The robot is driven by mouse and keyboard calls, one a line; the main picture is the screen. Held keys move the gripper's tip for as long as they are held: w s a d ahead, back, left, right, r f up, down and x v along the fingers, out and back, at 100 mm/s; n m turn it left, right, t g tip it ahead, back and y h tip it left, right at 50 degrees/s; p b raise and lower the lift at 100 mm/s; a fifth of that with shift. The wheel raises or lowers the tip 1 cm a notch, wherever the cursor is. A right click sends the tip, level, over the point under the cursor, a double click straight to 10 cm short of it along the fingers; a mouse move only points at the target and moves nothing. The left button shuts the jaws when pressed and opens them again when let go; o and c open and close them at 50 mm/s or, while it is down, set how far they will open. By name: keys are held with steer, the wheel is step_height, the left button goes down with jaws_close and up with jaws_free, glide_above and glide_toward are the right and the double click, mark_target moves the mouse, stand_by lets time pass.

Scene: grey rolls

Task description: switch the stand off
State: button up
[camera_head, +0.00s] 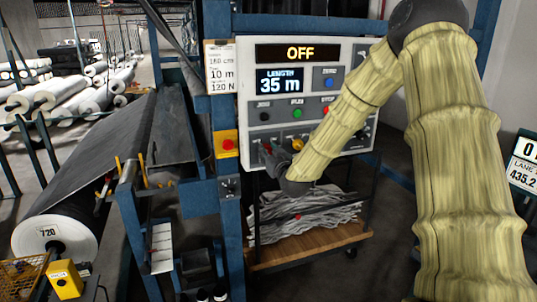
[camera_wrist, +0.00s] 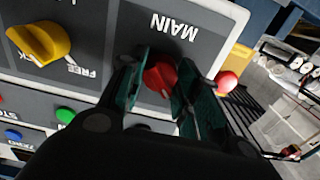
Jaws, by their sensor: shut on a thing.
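The stand's control panel (camera_head: 312,52) is a light grey box on a blue frame. Its upper display (camera_head: 300,53) reads OFF, and a smaller display (camera_head: 280,80) reads LENGTH 35 m. In the wrist view a red knob (camera_wrist: 160,79) sits beside the word MAIN on a dark strip. My gripper (camera_wrist: 163,74) is shut on this red knob, one finger on each side. In the head view my gripper (camera_head: 276,157) is at the panel's lower left, and hides most of the knob.
A yellow knob (camera_wrist: 38,42) marked FREE is beside the red one. A red button on a yellow box (camera_head: 227,144) is left of the panel. Below, a cart (camera_head: 305,254) holds grey scraps. A large dark roll (camera_head: 55,232) is at left.

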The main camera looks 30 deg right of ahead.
steer(key=shift+f, duration=0.1)
steer(key=o, duration=1)
steer(key=shift+o, duration=0.2)
steer(key=v, duration=1.2)
steer(key=shift+f, duration=0.15)
